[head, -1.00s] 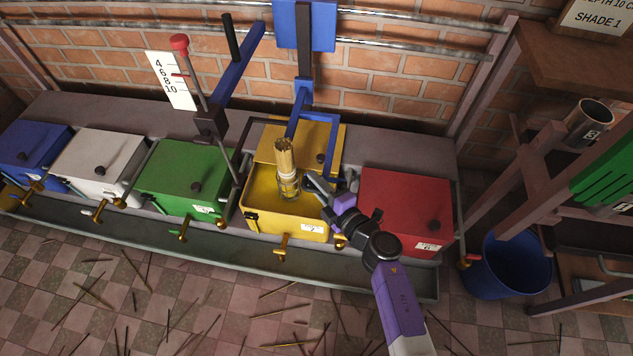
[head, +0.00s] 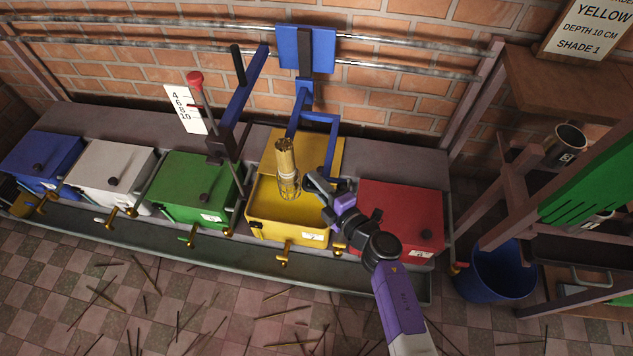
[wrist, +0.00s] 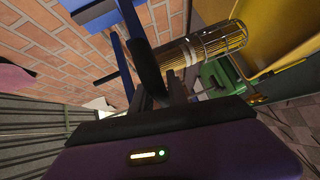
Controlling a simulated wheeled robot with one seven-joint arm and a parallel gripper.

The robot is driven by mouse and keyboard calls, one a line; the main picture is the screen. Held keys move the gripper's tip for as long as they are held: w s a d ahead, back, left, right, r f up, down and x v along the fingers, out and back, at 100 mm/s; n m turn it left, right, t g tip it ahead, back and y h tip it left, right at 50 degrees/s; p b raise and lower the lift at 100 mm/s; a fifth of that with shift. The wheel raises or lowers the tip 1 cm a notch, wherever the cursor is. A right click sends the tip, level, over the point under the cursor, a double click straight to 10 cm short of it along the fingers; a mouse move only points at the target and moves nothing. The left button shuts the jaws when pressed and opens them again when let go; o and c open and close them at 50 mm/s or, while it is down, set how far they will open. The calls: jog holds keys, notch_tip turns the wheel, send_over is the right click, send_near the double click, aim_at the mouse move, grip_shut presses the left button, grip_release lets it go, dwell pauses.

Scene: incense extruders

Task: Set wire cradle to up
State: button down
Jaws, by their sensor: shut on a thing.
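The wire cradle (head: 289,184) is a metal cage around a bundle of tan sticks (head: 285,155). It hangs upright over the open yellow vat (head: 262,229), from a blue bracket (head: 304,97) on the wall rails. In the wrist view the cradle (wrist: 218,40) shows whole beside the yellow vat (wrist: 272,25); I cannot tell whether its lower end is inside the rim. My gripper (head: 312,181) is just right of the cradle. It is shut, seemingly on the bracket's blue side bar (head: 333,145); the fingers (wrist: 133,68) partly hide the grip.
Closed blue (head: 45,160), white (head: 112,175), green (head: 195,185) and red (head: 400,210) boxes stand in the row. A red-knobbed lever (head: 195,78) stands at a number scale (head: 184,108). A shelf frame and blue bucket (head: 497,272) are right.

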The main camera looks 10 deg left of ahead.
jog(key=shift+s+a, duration=0.25)
jog(key=c, duration=1.5)
grip_release()
jog(key=shift+o, duration=0.5)
jog(key=shift+w+d, duration=0.1)
jog(key=shift+d, duration=0.1)
jog(key=p+v, duration=0.3)
jog(key=v, duration=0.4)
jog(key=shift+s+d, duration=0.25)
